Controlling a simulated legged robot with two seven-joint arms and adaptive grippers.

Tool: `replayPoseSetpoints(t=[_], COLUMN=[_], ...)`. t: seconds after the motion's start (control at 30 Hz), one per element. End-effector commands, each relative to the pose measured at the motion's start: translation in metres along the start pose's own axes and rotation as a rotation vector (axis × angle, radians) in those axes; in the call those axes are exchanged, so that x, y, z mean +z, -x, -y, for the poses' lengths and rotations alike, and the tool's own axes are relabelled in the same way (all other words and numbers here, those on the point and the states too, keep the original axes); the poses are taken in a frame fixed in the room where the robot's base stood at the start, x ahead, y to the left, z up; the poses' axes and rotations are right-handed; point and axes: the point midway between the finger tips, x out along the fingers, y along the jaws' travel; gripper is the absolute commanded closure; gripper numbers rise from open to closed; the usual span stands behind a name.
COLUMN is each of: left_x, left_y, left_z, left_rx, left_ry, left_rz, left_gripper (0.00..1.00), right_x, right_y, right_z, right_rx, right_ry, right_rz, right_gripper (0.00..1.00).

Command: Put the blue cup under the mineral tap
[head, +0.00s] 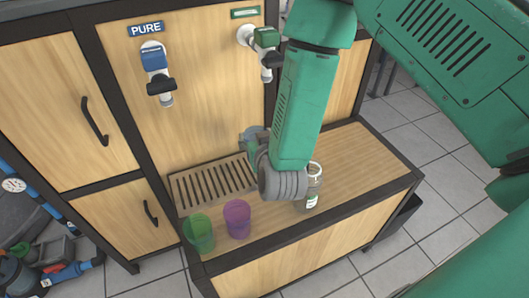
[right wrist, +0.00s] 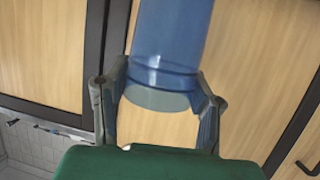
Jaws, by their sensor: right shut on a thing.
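The blue cup (right wrist: 170,45) fills the upper middle of the right wrist view, see-through, between the two fingers of my right gripper (right wrist: 160,95). The gripper is shut on it. In the head view my right gripper (head: 252,145) is above the back right of the drip grate, largely hidden by my green forearm; the cup cannot be made out clearly there. A tap with a green body (head: 266,38) is on the wooden panel under a green label (head: 245,12) too small to read. The other tap (head: 155,62) is blue, under a PURE label. My left gripper is out of view.
A green cup (head: 199,233) and a purple cup (head: 237,218) stand at the counter's front left, before the slatted grate (head: 190,188). A glass jar (head: 312,187) stands right of my gripper. The counter's right side (head: 365,165) is clear.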

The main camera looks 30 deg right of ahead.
Motion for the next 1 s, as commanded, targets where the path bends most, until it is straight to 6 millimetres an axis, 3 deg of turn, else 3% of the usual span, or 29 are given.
replayPoseSetpoints(t=[0.17,0.3,0.53,0.73,1.0], left_x=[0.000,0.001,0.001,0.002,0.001], left_y=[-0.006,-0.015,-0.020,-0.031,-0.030], left_z=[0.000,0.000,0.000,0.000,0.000], left_rx=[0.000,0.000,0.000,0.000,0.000], left_ry=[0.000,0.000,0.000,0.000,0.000], left_rz=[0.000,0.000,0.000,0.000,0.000], left_gripper=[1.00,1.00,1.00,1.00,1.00], right_x=[-0.004,0.021,0.034,0.060,0.061], right_y=[-0.018,-0.025,-0.029,-0.039,-0.039], right_z=[-0.031,-0.027,-0.026,-0.026,-0.026], right_rx=[0.003,-0.001,-0.001,0.000,0.000], right_ry=[-0.001,0.001,0.000,0.000,0.000], right_rz=[0.000,0.004,0.002,0.002,0.001], right_gripper=[0.66,0.66,0.66,0.66,0.66])
